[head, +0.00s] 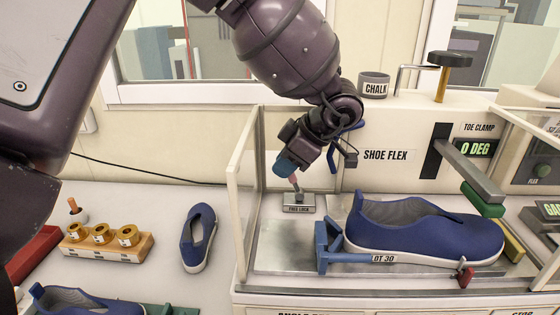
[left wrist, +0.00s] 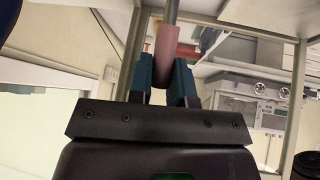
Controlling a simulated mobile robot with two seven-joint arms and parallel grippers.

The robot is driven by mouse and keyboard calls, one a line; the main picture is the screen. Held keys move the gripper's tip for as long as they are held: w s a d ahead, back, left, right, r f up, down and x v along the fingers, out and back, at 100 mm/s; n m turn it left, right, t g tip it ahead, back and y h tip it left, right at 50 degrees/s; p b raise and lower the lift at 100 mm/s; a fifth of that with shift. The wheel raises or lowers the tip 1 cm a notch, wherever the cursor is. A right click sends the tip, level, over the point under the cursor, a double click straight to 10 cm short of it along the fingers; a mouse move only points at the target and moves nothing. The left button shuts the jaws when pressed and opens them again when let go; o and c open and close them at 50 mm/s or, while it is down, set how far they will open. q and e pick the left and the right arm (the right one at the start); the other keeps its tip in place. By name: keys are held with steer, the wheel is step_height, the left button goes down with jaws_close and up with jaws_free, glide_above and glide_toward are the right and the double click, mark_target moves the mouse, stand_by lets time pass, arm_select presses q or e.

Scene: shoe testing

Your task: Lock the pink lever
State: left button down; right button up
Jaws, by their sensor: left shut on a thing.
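The pink lever (head: 295,184) rises from a small metal base (head: 298,203) with a dark label, at the back left of the shoe flex machine's bed. My left gripper (head: 289,170) reaches down from above and is shut on the lever's pink grip. In the left wrist view the pink grip (left wrist: 166,62) sits between the two blue fingers, with its metal rod running up out of the picture. In the head view the fingers hide the upper part of the grip. My right gripper is not in view.
A blue shoe (head: 425,230) lies on the machine's bed, with a blue bracket (head: 322,245) at its heel. A clear side panel (head: 243,180) stands left of the lever. The chalk cup (head: 374,86) and toe clamp are behind and right. Another shoe (head: 199,238) lies on the left table.

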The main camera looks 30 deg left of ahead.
mark_target(301, 190)
arm_select(q)
steer(key=shift+w+d+r+g+y, duration=0.1)
steer(key=shift+w+d+g+y, duration=0.2)
steer(key=shift+d+y, duration=0.3)
steer(key=shift+w+d+r+g+y, duration=0.15)
steer(key=shift+d+g+y, duration=0.2)
steer(key=shift+y, duration=0.4)
steer(key=shift+w+d+r+g+y, duration=0.1)
steer(key=shift+w+d+g+y, duration=0.15)
steer(key=shift+d+y, duration=0.35)
steer(key=shift+a+m, duration=0.1)
steer(key=shift+m, duration=0.2)
steer(key=c, duration=1.1)
jaws_free()
steer(key=shift+o, duration=0.2)
steer(key=b+v, duration=0.1)
steer(key=v, duration=0.9)
steer(key=shift+d+b, duration=0.35)
steer(key=shift+w+r, duration=0.1)
